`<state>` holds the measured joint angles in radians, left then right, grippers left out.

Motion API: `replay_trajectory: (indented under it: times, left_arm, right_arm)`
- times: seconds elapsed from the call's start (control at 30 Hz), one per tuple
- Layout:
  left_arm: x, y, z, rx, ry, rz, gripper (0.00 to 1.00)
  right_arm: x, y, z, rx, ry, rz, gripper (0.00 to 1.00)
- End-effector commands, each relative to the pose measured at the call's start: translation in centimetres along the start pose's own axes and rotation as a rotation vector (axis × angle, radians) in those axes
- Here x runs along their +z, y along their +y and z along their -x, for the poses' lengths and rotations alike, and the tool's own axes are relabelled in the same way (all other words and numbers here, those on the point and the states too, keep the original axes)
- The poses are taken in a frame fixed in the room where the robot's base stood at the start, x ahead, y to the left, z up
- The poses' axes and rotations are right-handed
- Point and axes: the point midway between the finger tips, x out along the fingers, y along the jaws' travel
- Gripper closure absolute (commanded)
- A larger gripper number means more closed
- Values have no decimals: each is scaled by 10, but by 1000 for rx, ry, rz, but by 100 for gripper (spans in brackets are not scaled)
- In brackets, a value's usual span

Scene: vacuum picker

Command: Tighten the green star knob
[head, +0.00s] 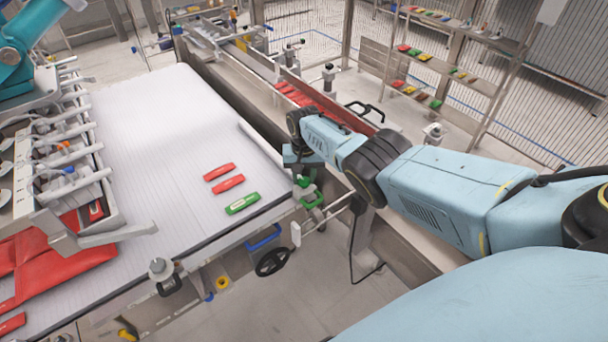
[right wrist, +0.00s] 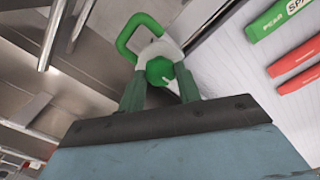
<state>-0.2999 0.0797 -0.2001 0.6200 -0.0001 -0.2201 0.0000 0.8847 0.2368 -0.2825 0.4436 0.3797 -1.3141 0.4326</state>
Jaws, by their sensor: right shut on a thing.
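The green star knob (right wrist: 159,71) is between the two fingers of my right gripper (right wrist: 160,80) in the right wrist view. The fingers are shut on it from both sides and partly cover its edges. A green loop handle (right wrist: 132,32) sits just beyond the knob, by a pale round mount. In the head view my right gripper (head: 304,180) points down at the right edge of the white conveyor, over the green fitting (head: 311,198); there the knob is mostly hidden by the gripper. My left gripper does not show.
Two red packets (head: 228,183) and a green packet (head: 242,204) lie on the white conveyor belt (head: 165,140) left of the gripper. A black handwheel (head: 272,262) is below the conveyor edge. A rail with red packets (head: 300,97) runs behind my right arm.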

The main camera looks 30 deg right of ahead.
Motion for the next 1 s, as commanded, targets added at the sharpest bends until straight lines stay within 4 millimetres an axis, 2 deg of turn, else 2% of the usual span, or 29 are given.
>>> replay_trajectory:
  times: [0.3, 0.7, 0.73, 0.9, 1.0]
  left_arm:
    - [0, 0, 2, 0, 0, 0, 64]
    - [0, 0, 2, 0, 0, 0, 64]
    - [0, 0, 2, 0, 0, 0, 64]
    - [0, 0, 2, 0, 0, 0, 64]
    - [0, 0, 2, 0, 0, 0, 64]
  right_arm:
    - [-1, 0, 1, -2, 3, -74, 89]
    - [-2, 0, 2, -2, 4, -81, 89]
    - [-2, 0, 2, -2, 4, -81, 65]
    - [-1, 0, 1, -2, 3, -80, 45]
    - [-1, 0, 1, -1, 2, -79, 45]
